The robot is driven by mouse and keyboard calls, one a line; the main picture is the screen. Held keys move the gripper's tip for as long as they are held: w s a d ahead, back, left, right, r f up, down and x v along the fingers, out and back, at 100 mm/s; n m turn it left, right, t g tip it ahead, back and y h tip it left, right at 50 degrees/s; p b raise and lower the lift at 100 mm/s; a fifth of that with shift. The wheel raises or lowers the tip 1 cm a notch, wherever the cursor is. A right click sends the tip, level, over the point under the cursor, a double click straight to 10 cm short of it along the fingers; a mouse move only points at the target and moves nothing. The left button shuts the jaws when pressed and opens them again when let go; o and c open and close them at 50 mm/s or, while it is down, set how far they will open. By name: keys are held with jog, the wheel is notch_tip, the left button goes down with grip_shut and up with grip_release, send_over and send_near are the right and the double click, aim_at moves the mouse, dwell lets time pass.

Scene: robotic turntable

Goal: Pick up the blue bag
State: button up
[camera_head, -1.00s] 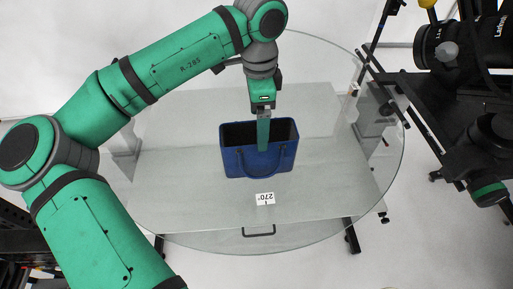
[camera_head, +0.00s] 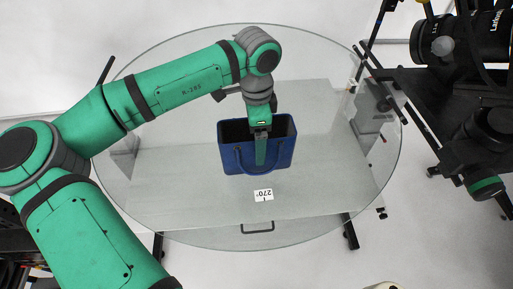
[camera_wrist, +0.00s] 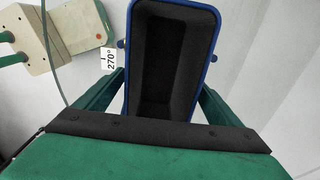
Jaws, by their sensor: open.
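The blue bag (camera_head: 285,151) stands upright on the glass turntable (camera_head: 330,215), open at the top with a dark inside and a handle on its front. In the wrist view I look down into the bag (camera_wrist: 212,48). My gripper (camera_head: 261,158) is at the bag, pointing down, with its near finger in front of the bag's front wall in the head view. In the wrist view my gripper (camera_wrist: 160,88) is open, with one green finger on each side of the bag. Whether the fingers touch the bag's walls I cannot tell.
A small white "270°" label (camera_head: 263,195) lies on the turntable in front of the bag. A black camera rig (camera_head: 425,110) stands to the right of the turntable. The glass around the bag is otherwise clear.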

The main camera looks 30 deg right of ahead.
jog(key=shift+w+f, duration=0.1)
jog(key=shift+f, duration=0.15)
dwell(0.3)
jog(key=c, duration=1.8)
